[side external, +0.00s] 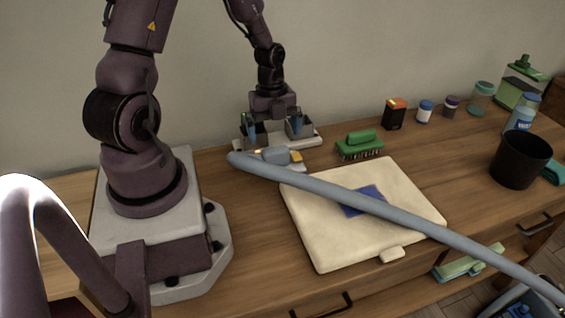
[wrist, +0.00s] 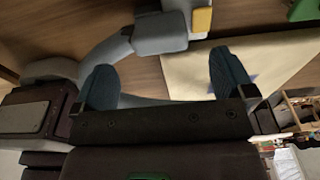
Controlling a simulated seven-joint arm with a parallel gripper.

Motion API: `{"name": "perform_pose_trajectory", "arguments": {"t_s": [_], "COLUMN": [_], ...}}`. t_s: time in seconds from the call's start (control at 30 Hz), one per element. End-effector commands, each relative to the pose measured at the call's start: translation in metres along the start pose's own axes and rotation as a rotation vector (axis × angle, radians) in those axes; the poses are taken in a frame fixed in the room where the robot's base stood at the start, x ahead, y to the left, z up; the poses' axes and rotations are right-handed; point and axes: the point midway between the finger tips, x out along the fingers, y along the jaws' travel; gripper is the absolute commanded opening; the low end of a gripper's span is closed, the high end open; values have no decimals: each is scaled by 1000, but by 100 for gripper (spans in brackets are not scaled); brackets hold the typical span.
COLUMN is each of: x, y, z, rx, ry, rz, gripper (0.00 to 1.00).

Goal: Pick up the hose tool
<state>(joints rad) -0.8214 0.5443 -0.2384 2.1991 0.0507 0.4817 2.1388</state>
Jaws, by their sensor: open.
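The hose tool is a grey-blue head with a yellow button (side external: 275,155), lying on the wooden worktop at the back, just in front of my gripper. Its long blue hose (side external: 400,207) bends at the left and runs over a cream board to the lower right. In the wrist view the head (wrist: 160,32) is at the top centre, beyond my fingertips, and the hose curves down to the left. My gripper (side external: 274,128) is open and empty, pointing down. Its two blue fingers (wrist: 165,68) are wide apart, with the head outside them. Part of the hose is hidden behind the fingers.
The cream board (side external: 310,235) with a blue patch lies on the worktop. A pale tray (side external: 312,141) is under my gripper. A green brush (side external: 360,146) is to its right. Jars stand along the wall, and a black bin (side external: 520,160) is at the right.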

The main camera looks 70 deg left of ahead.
Motion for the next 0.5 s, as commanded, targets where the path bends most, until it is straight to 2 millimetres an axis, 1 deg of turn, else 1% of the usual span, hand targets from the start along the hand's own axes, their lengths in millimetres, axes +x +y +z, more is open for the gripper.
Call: {"name": "perform_pose_trajectory", "arguments": {"t_s": [0.17, 0.3, 0.4, 0.5], "x": [15, 38, 50, 55], "y": [0, 0, 0, 0], "z": [-1, -2, -2, -1], "rx": [0, -1, -1, -1], "ry": [2, 2, 2, 0], "rz": [3, 4, 2, 1], "gripper": [100, 100, 100, 100]}}
